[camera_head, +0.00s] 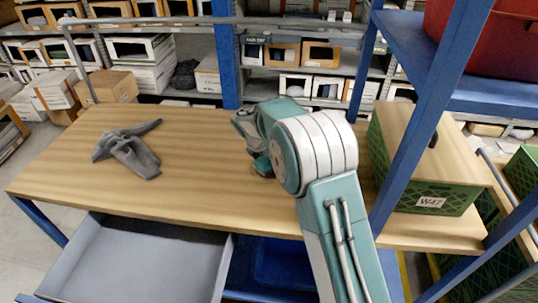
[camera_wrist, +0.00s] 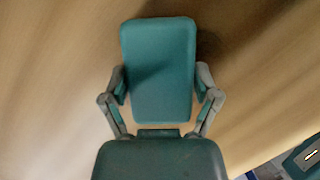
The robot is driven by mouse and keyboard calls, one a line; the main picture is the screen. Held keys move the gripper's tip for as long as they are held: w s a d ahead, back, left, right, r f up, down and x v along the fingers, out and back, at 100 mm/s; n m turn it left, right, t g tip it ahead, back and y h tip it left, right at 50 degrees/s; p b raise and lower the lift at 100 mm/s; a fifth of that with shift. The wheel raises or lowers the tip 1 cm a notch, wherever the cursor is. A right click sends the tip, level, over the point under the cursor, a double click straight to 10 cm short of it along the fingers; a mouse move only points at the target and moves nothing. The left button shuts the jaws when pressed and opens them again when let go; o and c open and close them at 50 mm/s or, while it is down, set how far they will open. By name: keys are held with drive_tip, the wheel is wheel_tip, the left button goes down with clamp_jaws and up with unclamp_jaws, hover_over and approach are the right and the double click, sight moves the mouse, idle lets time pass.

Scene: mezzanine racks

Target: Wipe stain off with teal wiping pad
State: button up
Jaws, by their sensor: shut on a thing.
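In the wrist view, my gripper (camera_wrist: 161,82) is shut on the teal wiping pad (camera_wrist: 158,55), a flat rounded block held between the two grey fingers. The pad is over the wooden tabletop (camera_wrist: 50,90); I cannot tell whether it touches the wood. A dark shadow lies on the wood beside the pad's far end.
A crumpled grey cloth (camera_head: 135,155) lies on the table's left part. A green crate (camera_head: 433,198) with a wooden lid stands at the right, behind a blue post (camera_head: 425,125). An open grey drawer (camera_head: 135,262) sticks out below the front edge. The table's middle is clear.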

sight(262, 171)
drive_tip(key=shift+s+a+f, duration=0.1)
drive_tip(key=shift+s+a, duration=0.15)
drive_tip(key=shift+s, duration=1.15)
drive_tip(key=shift+s+a, duration=0.3)
drive_tip(key=shift+s, duration=1.15)
drive_tip(key=shift+s+a+f, duration=0.1)
drive_tip(key=shift+s+a, duration=0.15)
drive_tip(key=shift+s, duration=1.15)
drive_tip(key=shift+w+a+r, duration=0.1)
drive_tip(key=shift+w+a, duration=0.1)
drive_tip(key=shift+a, duration=0.75)
drive_tip(key=shift+w+d+r, duration=0.1)
drive_tip(key=shift+w+d, duration=0.1)
drive_tip(key=shift+w, duration=0.75)
drive_tip(key=shift+w+d+r, duration=0.1)
drive_tip(key=shift+w+d, duration=0.05)
drive_tip(key=shift+w, duration=0.75)
